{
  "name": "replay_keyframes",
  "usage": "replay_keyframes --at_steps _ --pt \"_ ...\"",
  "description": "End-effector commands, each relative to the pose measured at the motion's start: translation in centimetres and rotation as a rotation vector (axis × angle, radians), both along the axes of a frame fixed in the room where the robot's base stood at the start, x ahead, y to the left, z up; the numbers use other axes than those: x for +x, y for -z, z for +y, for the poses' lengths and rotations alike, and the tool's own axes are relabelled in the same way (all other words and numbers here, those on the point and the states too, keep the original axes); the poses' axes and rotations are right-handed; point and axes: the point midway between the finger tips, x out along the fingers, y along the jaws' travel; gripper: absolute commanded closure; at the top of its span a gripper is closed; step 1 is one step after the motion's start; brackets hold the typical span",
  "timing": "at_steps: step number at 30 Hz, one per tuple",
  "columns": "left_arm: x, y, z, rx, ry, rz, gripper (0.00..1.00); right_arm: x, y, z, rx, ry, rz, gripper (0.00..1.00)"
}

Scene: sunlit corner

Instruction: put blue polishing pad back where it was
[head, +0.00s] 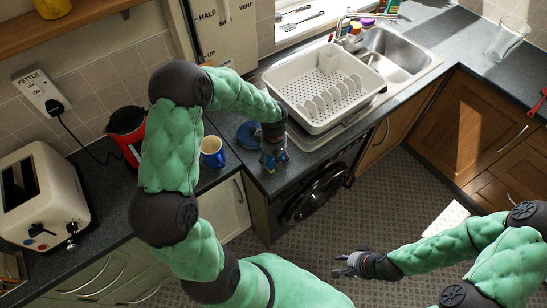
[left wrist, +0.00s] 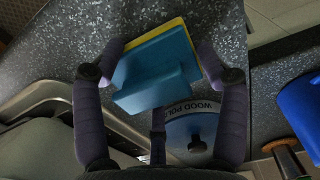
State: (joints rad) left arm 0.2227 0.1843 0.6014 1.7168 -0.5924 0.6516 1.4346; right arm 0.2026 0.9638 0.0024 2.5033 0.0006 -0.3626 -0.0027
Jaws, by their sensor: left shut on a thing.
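The polishing pad (left wrist: 158,72) is blue with a yellow layer along one edge. My left gripper (left wrist: 160,80) is shut on it, with fingers on either side. In the head view my left gripper (head: 274,160) is over the dark worktop near its front edge, and only a little of the blue pad shows there. A gap between pad and worktop cannot be judged. A round blue wood polish tin (left wrist: 188,134) is close to the gripper; it also shows in the head view (head: 247,135). My right gripper (head: 346,264) is over the floor, its fingers apart and empty.
A blue mug (head: 212,155) stands left of the left gripper. A red kettle (head: 128,130) and a cream toaster (head: 42,190) are at the left.

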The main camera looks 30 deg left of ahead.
Motion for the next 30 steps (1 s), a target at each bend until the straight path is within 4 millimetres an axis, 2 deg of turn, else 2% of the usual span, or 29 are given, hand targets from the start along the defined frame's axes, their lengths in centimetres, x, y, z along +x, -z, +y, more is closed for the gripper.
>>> replay_keyframes --at_steps 4,5,6,7,21,26,30 --pt "0.0 0.3 0.0 0.000 0.000 -0.001 0.57 0.0 0.4 0.0 0.000 0.000 0.000 0.60" --pt "0.0 0.3 0.0 0.000 0.000 0.000 0.18 0.0 0.3 0.0 0.000 0.000 0.000 0.60" --pt "0.0 0.2 0.0 0.000 0.000 0.000 0.07 0.0 0.3 0.0 0.000 0.000 0.000 0.60" --pt "0.0 0.2 0.0 0.000 0.000 0.000 0.03 0.0 0.3 0.0 0.000 0.000 0.000 0.60" --pt "0.0 -0.2 0.0 0.000 0.000 0.001 0.03 0.0 -0.2 0.0 0.000 0.000 0.000 0.60" --pt "0.1 -2.6 0.0 0.000 0.000 -0.004 0.03 0.0 -0.4 0.0 0.000 0.000 0.000 0.60" --pt "0.1 -5.6 0.0 0.001 -0.001 -0.005 0.03 0.0 -0.7 0.0 0.000 0.000 0.000 0.60"
